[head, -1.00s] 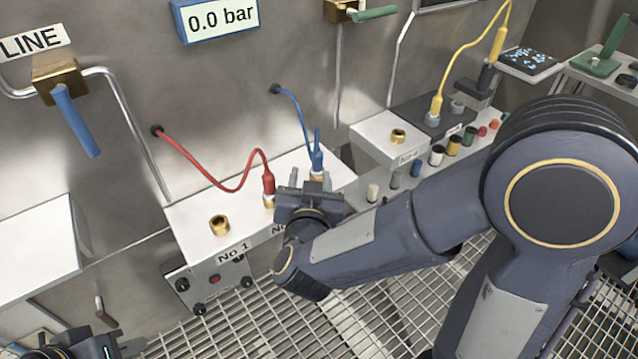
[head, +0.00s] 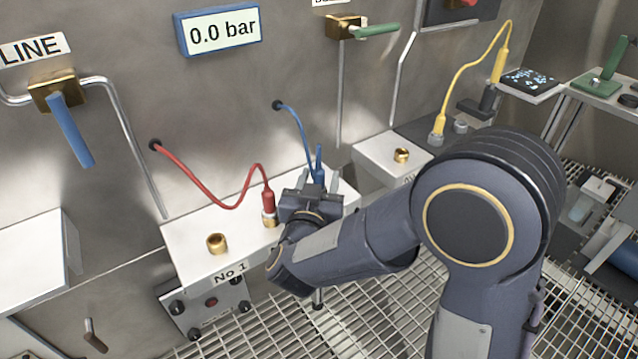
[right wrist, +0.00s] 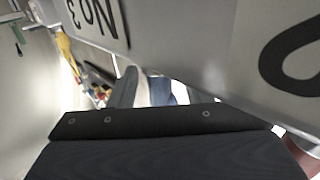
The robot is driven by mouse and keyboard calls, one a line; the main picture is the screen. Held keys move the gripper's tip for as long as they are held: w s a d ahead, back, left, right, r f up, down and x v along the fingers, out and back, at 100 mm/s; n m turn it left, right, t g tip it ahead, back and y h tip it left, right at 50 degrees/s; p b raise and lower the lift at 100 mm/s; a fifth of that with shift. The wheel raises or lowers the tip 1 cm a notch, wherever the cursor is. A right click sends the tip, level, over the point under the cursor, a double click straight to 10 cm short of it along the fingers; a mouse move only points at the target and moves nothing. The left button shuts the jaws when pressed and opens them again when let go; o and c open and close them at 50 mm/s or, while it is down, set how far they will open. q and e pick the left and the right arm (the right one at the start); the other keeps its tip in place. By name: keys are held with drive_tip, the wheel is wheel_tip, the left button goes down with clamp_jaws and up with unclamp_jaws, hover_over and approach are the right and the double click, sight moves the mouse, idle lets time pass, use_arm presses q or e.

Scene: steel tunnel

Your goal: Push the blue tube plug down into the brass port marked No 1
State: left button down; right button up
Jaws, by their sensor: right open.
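The blue tube plug (head: 319,174) stands upright at the right-hand port on the white box, with its blue hose running up to the wall. My right gripper (head: 319,184) is open, its fingers either side of the plug's lower part in the picture; contact is unclear. The right wrist view shows blue (right wrist: 160,90) between the fingers. The brass port marked No 1 (head: 217,243) is empty, at the left of the box above its label (head: 230,273). The plug's base and its port are hidden behind my gripper. My left gripper is out of view.
A red plug (head: 268,203) with a red hose stands in the middle port, between No 1 and my gripper. The display (head: 220,28) reads 0.0 bar. A blue-handled valve (head: 70,130) is at left. Another brass port (head: 401,155) sits on a white block at right.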

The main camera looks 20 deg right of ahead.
drive_tip(key=shift+c, duration=0.4)
clamp_jaws()
drive_tip(key=shift+r, duration=0.1)
